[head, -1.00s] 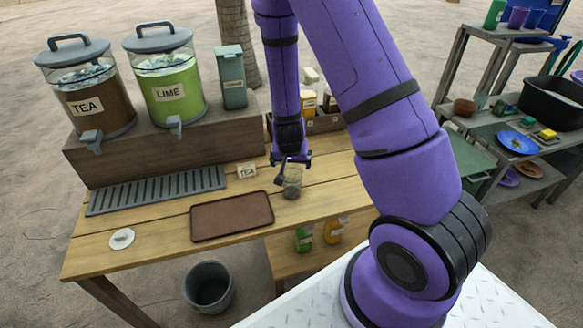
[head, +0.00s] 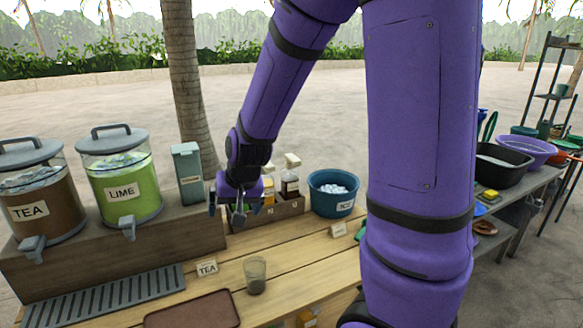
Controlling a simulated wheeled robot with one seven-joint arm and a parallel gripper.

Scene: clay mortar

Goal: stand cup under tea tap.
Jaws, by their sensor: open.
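A clear cup (head: 255,275) with something greyish showing inside stands upright on the wooden table, right of a small TEA card (head: 207,268). The tea dispenser (head: 38,200), brown with a grey lid, stands on a wooden riser at the left. Its grey tap (head: 32,248) hangs over the slatted drip tray (head: 105,298). My gripper (head: 238,214) is open and empty, above and behind the cup, apart from it and in front of the bottle box.
The lime dispenser (head: 122,185) and a grey-green canister (head: 188,172) share the riser. A brown tray (head: 193,310) lies in front of the cup. A wooden box of bottles (head: 272,215) and a blue ice bucket (head: 333,195) stand behind. Table right of the cup is clear.

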